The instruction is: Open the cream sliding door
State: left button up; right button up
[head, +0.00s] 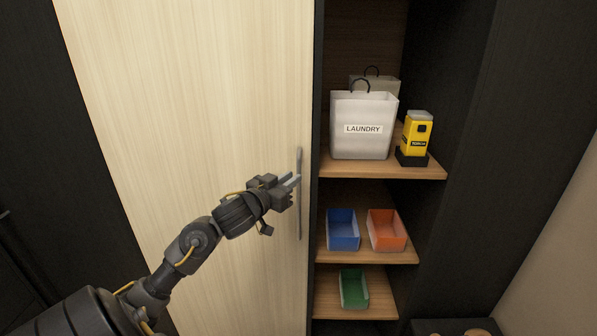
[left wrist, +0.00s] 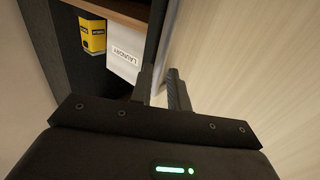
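The cream sliding door (head: 190,110) fills the left and middle of the head view. It also shows on the right of the left wrist view (left wrist: 250,70). A slim grey vertical handle (head: 299,215) is near the door's right edge. My left gripper (head: 293,180) is at the handle's upper half, in front of the door. In the left wrist view its two fingers (left wrist: 163,88) stand apart with a gap between them, near the door's edge. I cannot tell whether they touch the handle or are around it. My right gripper is not in view.
Right of the door are open wooden shelves with a white laundry bag (head: 362,140), a yellow device (head: 417,135), and blue (head: 342,243), orange (head: 387,245) and green (head: 353,302) bins. A dark panel (head: 90,200) stands left of the door.

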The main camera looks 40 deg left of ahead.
pick_arm(q)
jog(key=shift+w+a, duration=0.1)
jog(key=shift+w, duration=2.05)
grip_shut()
